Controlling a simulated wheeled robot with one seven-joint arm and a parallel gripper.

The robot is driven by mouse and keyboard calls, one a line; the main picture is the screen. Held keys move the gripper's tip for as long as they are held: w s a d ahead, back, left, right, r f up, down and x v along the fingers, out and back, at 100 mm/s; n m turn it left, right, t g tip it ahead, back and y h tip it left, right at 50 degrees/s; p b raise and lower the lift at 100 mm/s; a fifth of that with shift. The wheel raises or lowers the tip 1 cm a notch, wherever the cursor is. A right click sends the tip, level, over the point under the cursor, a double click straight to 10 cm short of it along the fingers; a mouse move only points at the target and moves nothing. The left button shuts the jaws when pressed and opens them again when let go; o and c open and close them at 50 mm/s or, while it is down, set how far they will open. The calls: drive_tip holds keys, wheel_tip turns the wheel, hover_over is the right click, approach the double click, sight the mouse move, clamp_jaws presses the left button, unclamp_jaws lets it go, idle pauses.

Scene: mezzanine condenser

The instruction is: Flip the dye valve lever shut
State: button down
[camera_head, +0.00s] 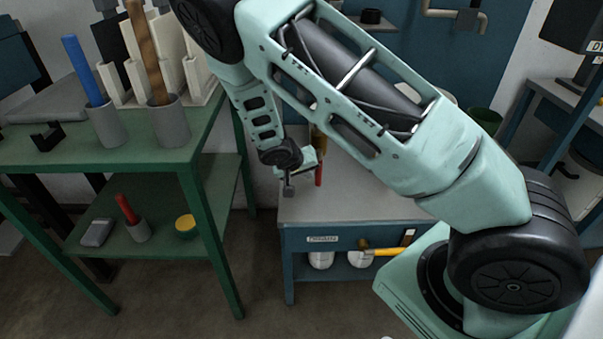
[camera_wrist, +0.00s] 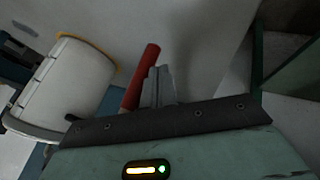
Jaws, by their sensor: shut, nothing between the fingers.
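A red lever (camera_head: 319,174), likely the dye valve lever, stands near the left end of the grey-topped bench. It hangs below a brass-coloured part (camera_head: 319,138), mostly hidden behind my arm. My gripper (camera_head: 289,190) is shut and empty, just left of the red lever in the head view. In the wrist view the red lever (camera_wrist: 142,76) slants up close beside the left side of my shut fingertips (camera_wrist: 158,82). I cannot tell whether they touch. The lever's lower end is hidden behind my gripper body.
The blue bench (camera_head: 350,205) has a bare grey top, with white jars (camera_head: 321,260) and a yellow-handled tool (camera_head: 388,251) below. A green table (camera_head: 150,155) with cups stands left. A white cylinder with a yellow rim (camera_wrist: 62,90) is left in the wrist view.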

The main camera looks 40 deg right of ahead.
drive_tip(key=shift+s+d+f+h, duration=0.15)
drive_tip(key=shift+d+h, duration=0.15)
drive_tip(key=shift+h, duration=0.1)
idle(0.4)
drive_tip(key=h, duration=0.1)
drive_tip(key=s+d+n+g+h+b, duration=0.1)
drive_tip(key=shift+d+f+g+h, duration=0.25)
drive_tip(key=shift+f+g+h, duration=0.05)
drive_tip(key=shift+f, duration=0.05)
drive_tip(key=shift+s+d+n+g+h+b, duration=0.55)
drive_tip(key=shift+d+h, duration=0.15)
drive_tip(key=shift+h, duration=0.4)
drive_tip(key=s+d+r+n+h+b, duration=0.2)
drive_tip(key=s+d+r+n+h, duration=0.1)
drive_tip(key=h, duration=0.7)
drive_tip(key=shift+d+r+n+g, duration=0.45)
drive_tip(key=shift+d+r+n, duration=0.4)
drive_tip(key=shift+n, duration=0.4)
drive_tip(key=shift+s+d, duration=0.1)
